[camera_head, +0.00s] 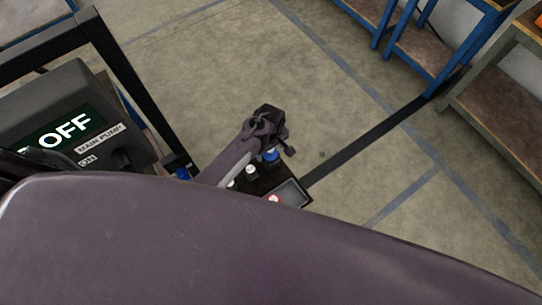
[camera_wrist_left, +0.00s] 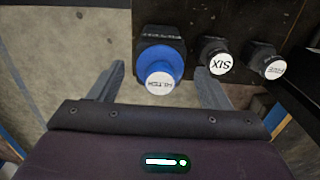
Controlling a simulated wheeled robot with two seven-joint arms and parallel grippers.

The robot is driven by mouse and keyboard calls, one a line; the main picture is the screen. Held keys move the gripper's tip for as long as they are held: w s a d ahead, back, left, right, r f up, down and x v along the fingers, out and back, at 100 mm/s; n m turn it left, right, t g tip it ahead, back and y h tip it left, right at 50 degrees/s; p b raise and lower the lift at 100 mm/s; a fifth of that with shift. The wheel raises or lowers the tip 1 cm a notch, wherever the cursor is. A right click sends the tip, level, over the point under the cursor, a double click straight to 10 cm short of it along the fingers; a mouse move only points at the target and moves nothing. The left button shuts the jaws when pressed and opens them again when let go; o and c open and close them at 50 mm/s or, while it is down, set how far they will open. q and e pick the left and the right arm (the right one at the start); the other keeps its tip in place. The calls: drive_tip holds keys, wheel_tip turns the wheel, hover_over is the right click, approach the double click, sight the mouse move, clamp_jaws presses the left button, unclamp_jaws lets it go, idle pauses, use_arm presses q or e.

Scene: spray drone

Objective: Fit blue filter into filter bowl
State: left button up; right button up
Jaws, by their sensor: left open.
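A blue round part with a white lettered cap, which looks like the blue filter (camera_wrist_left: 172,56), is in the left wrist view, in front of a black block (camera_wrist_left: 154,34). I cannot tell whether this block is the filter bowl or how deep the blue part sits. My left gripper (camera_wrist_left: 160,70) is open, with one finger on each side of the blue part and gaps showing. In the head view my left gripper (camera_head: 273,143) is over the dark panel, with the blue part (camera_head: 271,156) just below it. My right gripper is not in view.
Two black knobs with white faces, one marked SIX (camera_wrist_left: 221,63), stand right of the blue part. The dark panel also carries a grey plate (camera_head: 291,194). A main pump switch box (camera_head: 60,125) and black frame stand left.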

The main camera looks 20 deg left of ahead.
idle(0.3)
use_arm(q)
drive_tip(key=shift+c, duration=0.4)
drive_tip(key=c, duration=1.2)
drive_tip(key=shift+r+p, duration=3.05)
drive_tip(key=shift+p, duration=0.35)
drive_tip(key=shift+c, duration=0.2)
drive_tip(key=shift+r, duration=2.95)
